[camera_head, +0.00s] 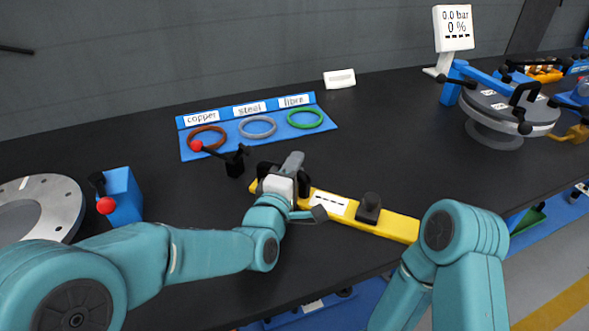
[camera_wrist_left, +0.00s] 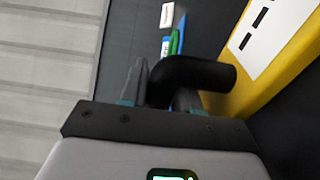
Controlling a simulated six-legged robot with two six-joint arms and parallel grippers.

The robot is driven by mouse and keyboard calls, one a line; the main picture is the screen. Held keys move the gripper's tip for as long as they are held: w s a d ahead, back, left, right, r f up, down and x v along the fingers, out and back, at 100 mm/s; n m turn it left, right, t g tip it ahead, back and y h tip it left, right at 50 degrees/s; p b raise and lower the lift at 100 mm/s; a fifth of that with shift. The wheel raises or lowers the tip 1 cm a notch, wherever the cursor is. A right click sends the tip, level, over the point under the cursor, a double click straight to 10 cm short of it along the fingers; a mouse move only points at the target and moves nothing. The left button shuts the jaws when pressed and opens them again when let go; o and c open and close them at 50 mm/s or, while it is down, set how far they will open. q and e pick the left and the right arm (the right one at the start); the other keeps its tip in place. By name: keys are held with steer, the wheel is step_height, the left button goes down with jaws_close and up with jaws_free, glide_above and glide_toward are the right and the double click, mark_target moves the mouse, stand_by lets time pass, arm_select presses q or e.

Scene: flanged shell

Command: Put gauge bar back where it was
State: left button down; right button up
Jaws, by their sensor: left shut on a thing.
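The gauge bar (camera_head: 395,224) is a long yellow bar with a white marked label and an upright black knob. It lies slantwise over the dark bench, from the middle toward the front right. My left gripper (camera_head: 302,187) is at its left end, shut on a black bent handle (camera_wrist_left: 195,75) of the bar in the left wrist view. The yellow side and label of the bar (camera_wrist_left: 292,62) show right beside the fingers there. I cannot tell whether the bar touches the bench. My right arm shows at the lower right, but its gripper is out of view.
A blue rack (camera_head: 230,133) holds copper, steel and fibre rings behind the gripper. A red-knobbed black lever (camera_head: 235,163) stands close by. A grey flange (camera_head: 62,200) and blue block (camera_head: 122,195) are left. A round grey plate (camera_head: 510,112) and display (camera_head: 453,28) are right.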

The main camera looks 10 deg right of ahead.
arm_select(q)
steer(key=shift+r, duration=0.2)
steer(key=shift+f, duration=0.15)
steer(key=c, duration=0.8)
jaws_free()
steer(key=shift+s+a, duration=0.1)
steer(key=shift+s, duration=0.05)
steer(key=v, duration=1.1)
steer(key=shift+s+a+b, duration=0.15)
steer(key=shift+s+b, duration=0.15)
steer(key=shift+b, duration=0.1)
